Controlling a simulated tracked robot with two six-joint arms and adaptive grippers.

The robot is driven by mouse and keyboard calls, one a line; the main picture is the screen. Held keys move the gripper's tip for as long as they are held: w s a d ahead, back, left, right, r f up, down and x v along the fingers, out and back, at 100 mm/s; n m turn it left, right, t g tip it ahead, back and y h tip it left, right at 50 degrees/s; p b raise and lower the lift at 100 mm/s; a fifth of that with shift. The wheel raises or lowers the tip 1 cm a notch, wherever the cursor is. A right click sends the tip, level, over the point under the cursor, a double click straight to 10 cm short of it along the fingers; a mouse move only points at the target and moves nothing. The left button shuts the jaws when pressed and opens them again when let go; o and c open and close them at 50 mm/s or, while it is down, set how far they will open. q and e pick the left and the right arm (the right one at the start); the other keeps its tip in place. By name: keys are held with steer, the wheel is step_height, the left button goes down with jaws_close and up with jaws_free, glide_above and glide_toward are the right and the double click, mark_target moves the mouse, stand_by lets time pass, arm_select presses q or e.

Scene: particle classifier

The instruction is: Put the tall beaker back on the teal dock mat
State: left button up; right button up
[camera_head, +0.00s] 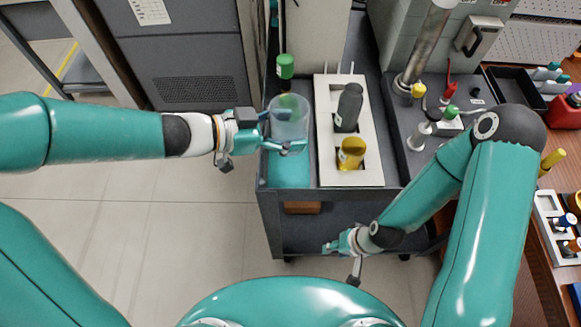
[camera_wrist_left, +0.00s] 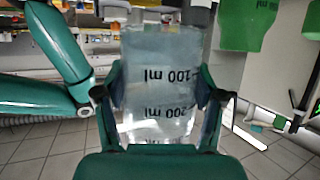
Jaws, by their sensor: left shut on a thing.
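The tall beaker (camera_head: 289,118) is clear with measuring marks. It is held between the fingers of my left gripper (camera_head: 284,130), over the cart's left side. In the left wrist view the beaker (camera_wrist_left: 160,90) fills the space between the two fingers, and its printed marks appear upside down. The teal dock mat (camera_head: 288,171) lies on the cart top, below and around the beaker in the head view; whether the beaker's base touches it cannot be told. My right gripper (camera_head: 340,247) is low in front of the cart, away from the beaker; its finger opening is unclear.
A green-capped item (camera_head: 285,66) stands behind the beaker. To its right, a white rack (camera_head: 331,172) holds a dark bottle (camera_head: 348,107) and a yellow-topped item (camera_head: 351,153). A grey machine with a metal tube (camera_head: 425,50) stands further right. The floor left of the cart is clear.

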arm_select(q)
step_height(320, 180, down, 13)
steer(key=b, duration=0.2)
steer(key=shift+b, duration=0.4)
steer(key=shift+f, duration=0.1)
steer(key=shift+f, duration=0.1)
steer(key=o, duration=1.2)
